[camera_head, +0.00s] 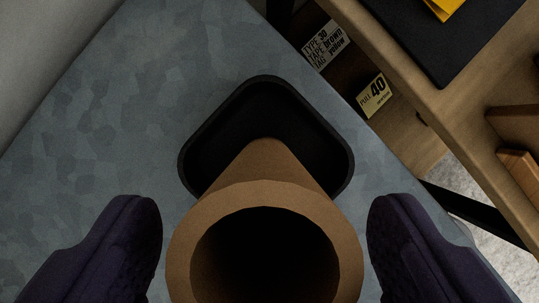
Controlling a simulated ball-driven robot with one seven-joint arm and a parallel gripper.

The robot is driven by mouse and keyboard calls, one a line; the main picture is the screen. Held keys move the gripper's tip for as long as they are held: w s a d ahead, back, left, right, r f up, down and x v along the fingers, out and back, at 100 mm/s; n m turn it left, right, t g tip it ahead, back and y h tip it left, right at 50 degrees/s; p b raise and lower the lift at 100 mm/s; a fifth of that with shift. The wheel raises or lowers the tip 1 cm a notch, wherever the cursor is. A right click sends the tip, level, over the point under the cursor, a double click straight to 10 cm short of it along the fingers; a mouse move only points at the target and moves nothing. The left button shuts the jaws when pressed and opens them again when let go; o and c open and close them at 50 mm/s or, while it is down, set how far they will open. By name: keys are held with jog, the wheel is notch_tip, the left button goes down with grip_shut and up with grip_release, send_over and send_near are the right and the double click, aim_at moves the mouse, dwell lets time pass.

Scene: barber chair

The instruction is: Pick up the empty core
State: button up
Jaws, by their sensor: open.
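The empty core (268,195) is a brown cardboard tube with an open, hollow end facing the camera. It stands with its far end in a black tray (186,165) with rounded corners. My gripper (265,225) is open, with one dark purple finger to the left of the core and one to the right. A gap shows between each finger and the core, and the fingers hold nothing. The near rim of the core is cut off by the bottom edge of the view.
The tray rests on a mottled grey-blue surface (90,130), clear on the left. At the right is a wooden bench (450,110) with a black mat (440,40), a yellow item (443,8) and wooden blocks (515,125). Labels reading "TYPE 30" (325,44) and "PULL 40" (373,95) show beside it.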

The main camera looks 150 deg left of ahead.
aim_at(265, 148)
jog(key=b+x, duration=0.1)
jog(key=x, duration=0.3)
jog(key=shift+f+b, duration=0.1)
jog(key=shift+b, duration=0.2)
jog(key=c, duration=1.3)
